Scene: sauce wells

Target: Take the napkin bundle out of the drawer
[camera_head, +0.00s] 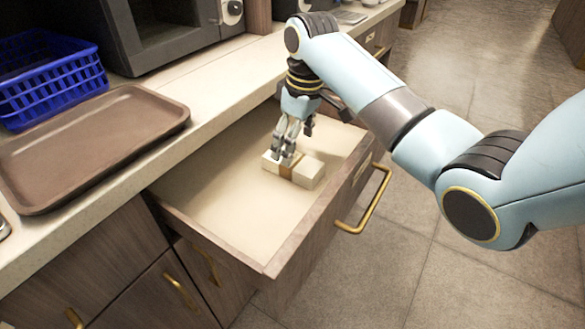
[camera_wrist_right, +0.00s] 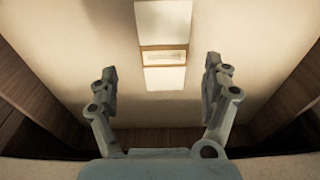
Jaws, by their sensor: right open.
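The napkin bundle (camera_head: 308,172) is a cream block with a tan band around its middle. It lies on the floor of the pulled-out drawer (camera_head: 222,199). My right gripper (camera_head: 287,160) is over the bundle, pointing down, with its fingers near the bundle's left part. In the right wrist view the gripper (camera_wrist_right: 162,85) is open, and the bundle (camera_wrist_right: 163,22) lies between and beyond the fingertips, apart from both. The fingers hide part of the bundle in the head view. My left gripper is not in view.
The drawer's front has a brass handle (camera_head: 366,203). On the counter (camera_head: 222,84) above stand a brown tray (camera_head: 92,145), a blue basket (camera_head: 50,78) and a microwave (camera_head: 165,30). The drawer floor around the bundle is bare. The drawer walls stand around the gripper.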

